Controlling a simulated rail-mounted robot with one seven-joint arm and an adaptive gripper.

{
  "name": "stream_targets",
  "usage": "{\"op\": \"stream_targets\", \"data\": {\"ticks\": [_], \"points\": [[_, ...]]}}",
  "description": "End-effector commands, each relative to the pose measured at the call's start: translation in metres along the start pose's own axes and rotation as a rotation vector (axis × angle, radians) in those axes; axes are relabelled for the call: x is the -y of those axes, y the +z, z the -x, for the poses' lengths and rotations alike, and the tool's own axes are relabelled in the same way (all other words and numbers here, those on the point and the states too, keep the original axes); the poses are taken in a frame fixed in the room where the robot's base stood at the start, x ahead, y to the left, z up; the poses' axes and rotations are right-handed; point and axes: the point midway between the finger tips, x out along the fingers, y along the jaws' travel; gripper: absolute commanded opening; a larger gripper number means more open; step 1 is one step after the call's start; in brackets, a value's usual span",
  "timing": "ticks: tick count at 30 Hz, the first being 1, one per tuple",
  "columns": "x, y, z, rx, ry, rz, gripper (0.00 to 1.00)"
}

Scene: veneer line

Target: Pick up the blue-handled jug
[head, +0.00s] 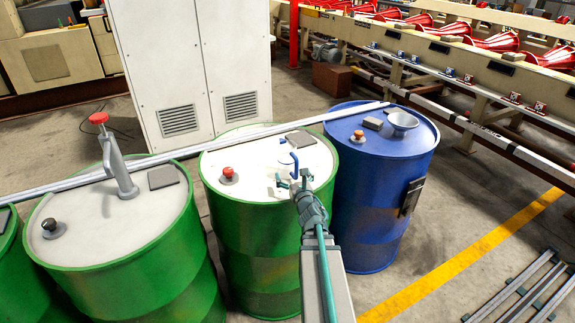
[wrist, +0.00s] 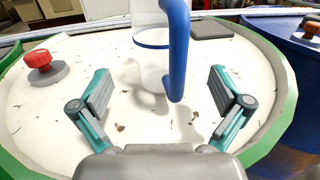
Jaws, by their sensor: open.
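The jug (wrist: 150,38) is a clear, see-through vessel with a blue handle (wrist: 178,50). It stands on the white top of the middle green drum, and its upper part is cut off in the wrist view. In the head view the blue handle (head: 294,165) shows just beyond my gripper, and the clear body is hard to make out. My gripper (wrist: 165,88) is open over the drum top. Its two fingers are apart on either side of the handle's line, with the handle ahead of them. Nothing is between the pads.
On the same drum (head: 252,250) are a red-knobbed part (head: 228,175) and a dark flat block (head: 300,138). A long metal rail (head: 60,187) crosses behind. A blue drum (head: 380,200) with a grey bowl (head: 403,120) is at right; another green drum (head: 120,250) is at left.

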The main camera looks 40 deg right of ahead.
Motion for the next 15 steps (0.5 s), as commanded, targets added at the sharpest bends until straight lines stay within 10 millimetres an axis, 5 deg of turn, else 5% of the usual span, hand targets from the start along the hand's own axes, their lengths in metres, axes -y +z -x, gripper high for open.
{"op": "stream_targets", "data": {"ticks": [15], "points": [[0.002,0.003,-0.047,-0.002,0.000,0.000,1.00]]}}
